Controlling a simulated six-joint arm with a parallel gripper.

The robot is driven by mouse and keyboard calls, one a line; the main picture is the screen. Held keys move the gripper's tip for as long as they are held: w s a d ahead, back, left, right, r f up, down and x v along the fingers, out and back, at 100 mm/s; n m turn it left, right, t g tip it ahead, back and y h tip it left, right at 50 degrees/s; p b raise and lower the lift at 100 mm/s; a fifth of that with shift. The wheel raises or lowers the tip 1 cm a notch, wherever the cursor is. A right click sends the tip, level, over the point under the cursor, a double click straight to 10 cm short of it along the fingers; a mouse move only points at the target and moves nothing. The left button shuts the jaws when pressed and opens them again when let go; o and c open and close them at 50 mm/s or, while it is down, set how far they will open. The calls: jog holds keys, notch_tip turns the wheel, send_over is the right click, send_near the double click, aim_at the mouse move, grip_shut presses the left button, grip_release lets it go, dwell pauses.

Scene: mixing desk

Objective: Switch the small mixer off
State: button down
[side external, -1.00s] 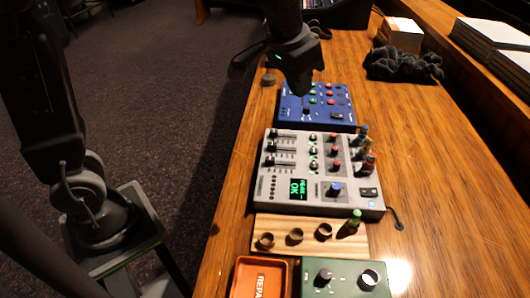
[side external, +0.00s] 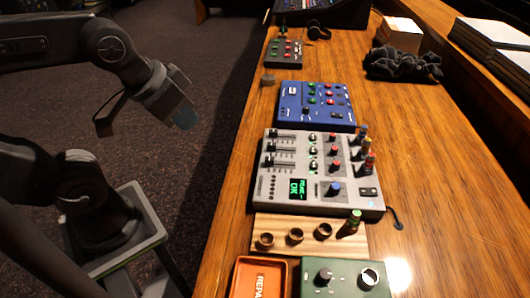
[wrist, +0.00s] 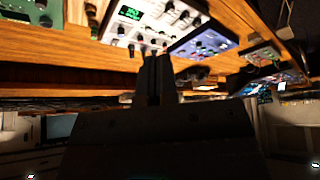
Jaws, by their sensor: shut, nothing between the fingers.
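The grey mixer (side external: 300,210) sits mid-table with sliders, knobs, a lit green display (side external: 298,188) and a dark rocker switch (side external: 369,191) near its front right corner. The smaller blue mixer (side external: 290,112) lies behind it, with red and green knobs and a dark switch (side external: 337,115). A small dark box with coloured knobs (side external: 284,60) lies farther back. The switch positions are too small to tell. My gripper (side external: 186,120) is left of the table, over the floor, shut and touching nothing. In the wrist view my gripper (wrist: 155,62) points toward the table's edge; the grey mixer (wrist: 150,15) and blue mixer (wrist: 205,42) show beyond.
A wooden strip with rings (side external: 262,225), an orange tray (side external: 240,265) and a green box (side external: 340,285) are at the front. Coloured plugs (side external: 367,165) stand up at the grey mixer's right. Black cloth (side external: 403,66) lies back right.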

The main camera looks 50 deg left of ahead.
jog(key=w+d+r+n+g, duration=0.1)
jog(key=w+d+r, duration=0.1)
jog(key=w, duration=0.3)
jog(key=w+d+r+n, duration=0.1)
jog(key=w+r, duration=0.2)
jog(key=w, duration=0.2)
jog(key=n+g+h, duration=0.1)
jog(key=n+g, duration=0.3)
jog(key=n, duration=0.3)
send_over(374, 192)
jog(key=s+a, duration=0.1)
jog(key=s, duration=0.1)
notch_tip(374, 192, down, 14)
jog(key=shift+w+a, duration=0.2)
jog(key=shift+f, duration=0.1)
jog(key=f, duration=0.9)
jog(key=w+d+f, duration=0.1)
jog(key=f, duration=0.3)
jog(key=shift+w+d+f, duration=0.1)
jog(key=shift+f, duration=0.25)
jog(key=shift+f, duration=0.1)
